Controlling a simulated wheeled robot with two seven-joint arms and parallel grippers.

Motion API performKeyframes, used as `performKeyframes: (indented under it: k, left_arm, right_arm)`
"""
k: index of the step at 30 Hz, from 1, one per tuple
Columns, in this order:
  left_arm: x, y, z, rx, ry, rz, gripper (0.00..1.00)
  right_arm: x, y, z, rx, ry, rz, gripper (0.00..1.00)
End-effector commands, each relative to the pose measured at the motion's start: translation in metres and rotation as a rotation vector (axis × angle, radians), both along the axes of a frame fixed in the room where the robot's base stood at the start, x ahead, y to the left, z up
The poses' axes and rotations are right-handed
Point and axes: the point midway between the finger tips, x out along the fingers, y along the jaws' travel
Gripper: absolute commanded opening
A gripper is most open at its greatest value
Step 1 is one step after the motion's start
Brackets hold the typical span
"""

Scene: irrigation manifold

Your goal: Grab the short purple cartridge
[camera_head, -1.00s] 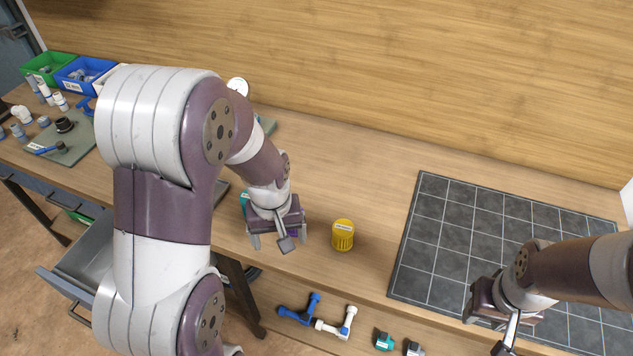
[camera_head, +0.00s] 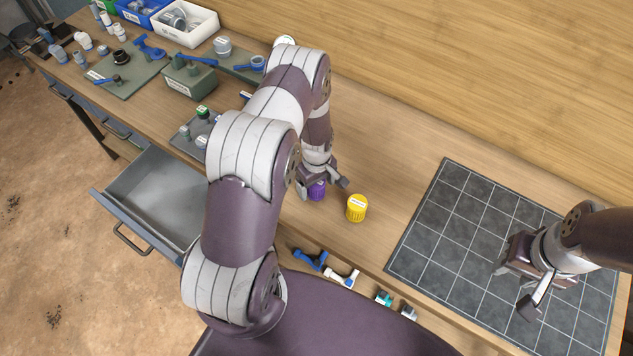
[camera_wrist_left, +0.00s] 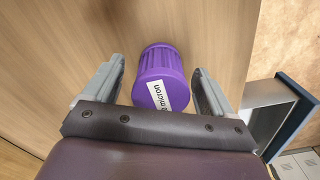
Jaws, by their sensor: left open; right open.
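The short purple cartridge (camera_head: 317,190) stands on the workbench. In the left wrist view the purple cartridge (camera_wrist_left: 161,75) shows its ribbed side and a white label reading "micron". My left gripper (camera_head: 320,188) is open at the cartridge, with one finger on each side in the wrist view (camera_wrist_left: 158,85). Gaps show between the cartridge and both fingers there. In the head view the gripper partly hides the cartridge. My right gripper (camera_head: 530,290) is open and empty over the dark grid mat.
A yellow cartridge (camera_head: 356,208) stands close to the right of the purple one. The dark grid mat (camera_head: 450,220) lies at right. An open drawer (camera_head: 155,195) juts out at left. Bins and parts fill the far left.

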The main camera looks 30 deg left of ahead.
Motion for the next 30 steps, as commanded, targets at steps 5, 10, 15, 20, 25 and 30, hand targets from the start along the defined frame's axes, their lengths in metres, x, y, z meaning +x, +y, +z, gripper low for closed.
performKeyframes:
  k: [5, 10, 15, 20, 25, 30]
  left_arm:
    - [0.001, 0.000, -0.001, 0.000, -0.002, 0.000, 0.85]
    - [0.001, 0.000, -0.001, 0.000, -0.001, -0.001, 0.36]
    - [0.001, 0.000, -0.001, 0.000, -0.002, -0.001, 0.22]
    - [0.001, 0.000, 0.000, 0.000, -0.002, -0.001, 0.22]
    - [0.002, 0.000, 0.012, 0.002, -0.005, -0.001, 0.22]
    - [-0.002, -0.006, 0.042, 0.001, -0.005, -0.003, 0.22]
  right_arm:
    - [0.000, 0.000, -0.001, 0.000, 0.000, 0.000, 0.43]
    - [0.000, 0.000, -0.001, 0.000, 0.000, 0.000, 0.43]
    - [0.000, 0.000, -0.001, 0.000, 0.000, 0.000, 0.43]
    - [0.000, 0.000, -0.001, 0.000, 0.000, 0.000, 0.43]
    - [0.000, 0.000, -0.009, 0.000, 0.000, 0.000, 0.43]
    - [0.000, 0.000, -0.022, 0.000, 0.001, 0.000, 0.43]
